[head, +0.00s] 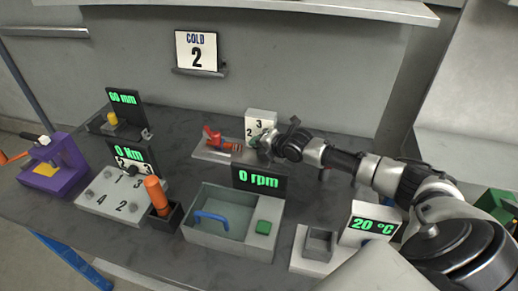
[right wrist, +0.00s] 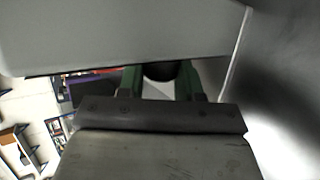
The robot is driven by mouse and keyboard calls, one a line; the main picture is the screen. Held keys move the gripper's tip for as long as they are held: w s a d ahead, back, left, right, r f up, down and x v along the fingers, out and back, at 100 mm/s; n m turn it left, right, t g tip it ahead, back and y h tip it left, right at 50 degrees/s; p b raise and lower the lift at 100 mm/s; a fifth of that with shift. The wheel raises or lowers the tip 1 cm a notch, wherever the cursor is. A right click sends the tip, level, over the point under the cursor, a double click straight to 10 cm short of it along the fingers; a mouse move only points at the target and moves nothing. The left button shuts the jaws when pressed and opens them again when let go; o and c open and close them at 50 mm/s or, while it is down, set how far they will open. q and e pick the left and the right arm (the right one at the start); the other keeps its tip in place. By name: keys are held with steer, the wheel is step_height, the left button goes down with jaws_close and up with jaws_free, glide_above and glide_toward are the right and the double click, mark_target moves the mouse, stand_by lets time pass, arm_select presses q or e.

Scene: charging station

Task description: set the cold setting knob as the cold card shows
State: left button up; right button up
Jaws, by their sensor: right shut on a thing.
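The cold card (head: 196,51) on the back wall reads "COLD 2". A white dial box (head: 260,116) stands at the back of the table, with the numbers 2 and 3 showing on its face. My right gripper (head: 260,144) is at the front of this box and hides the lower part of the dial. In the right wrist view its green fingers (right wrist: 160,82) are shut on a dark round knob (right wrist: 160,72). The knob's pointer is hidden, so I cannot tell its setting. My left gripper is not in view.
A red clamp (head: 214,138) is left of the dial box. In front are a grey basin (head: 190,233) with a blue handle, a "0 rpm" display (head: 259,179) and a "20 °C" display (head: 374,224). A numbered panel (head: 107,203) and purple device (head: 50,172) are further left.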

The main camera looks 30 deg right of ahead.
steer(key=shift+d, duration=0.1)
steer(key=o, duration=0.9)
steer(key=v, duration=1.1)
